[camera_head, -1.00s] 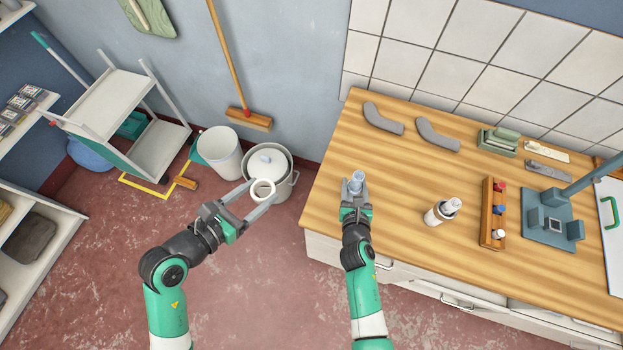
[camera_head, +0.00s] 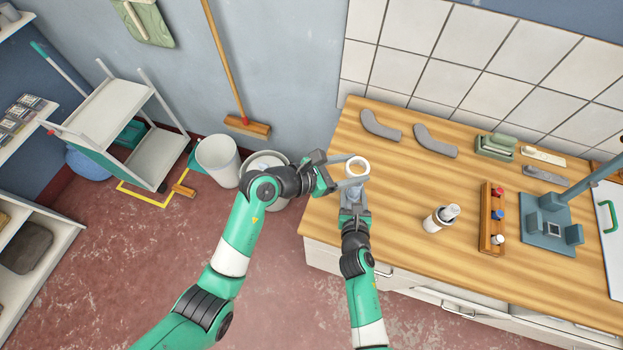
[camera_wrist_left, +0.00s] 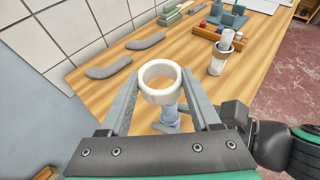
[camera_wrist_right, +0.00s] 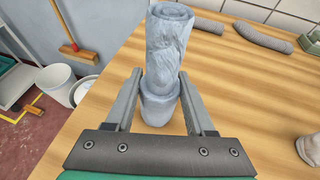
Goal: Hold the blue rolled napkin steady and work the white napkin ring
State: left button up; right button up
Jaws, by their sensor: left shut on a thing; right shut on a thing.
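The white napkin ring (camera_head: 356,177) is gripped between the fingers of my left gripper (camera_head: 346,172), over the worktop's left part. In the left wrist view the ring (camera_wrist_left: 160,97) is level, with its opening upward. The blue rolled napkin (camera_head: 354,194) stands upright in my right gripper (camera_head: 354,208). In the right wrist view the fingers are closed on the lower part of the napkin (camera_wrist_right: 163,60), and its top end is bare. The ring is above and close to the napkin's top, not around it. The ring partly hides the napkin in the left wrist view.
The wooden worktop (camera_head: 400,230) carries two grey curved pieces (camera_head: 380,126) at the back.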

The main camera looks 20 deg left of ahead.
aim_at(348, 196)
pick_arm(q)
jog(key=shift+d+r, duration=0.3)
jog(key=shift+d, duration=0.35)
jog(key=shift+s, duration=0.1)
jog(key=shift+a, duration=0.1)
jog(key=shift+f, duration=2)
jog(key=shift+f, duration=0.3)
jog(key=shift+f, duration=0.8)
jog(key=shift+f, duration=0.15)
jog(key=shift+f, duration=1.3)
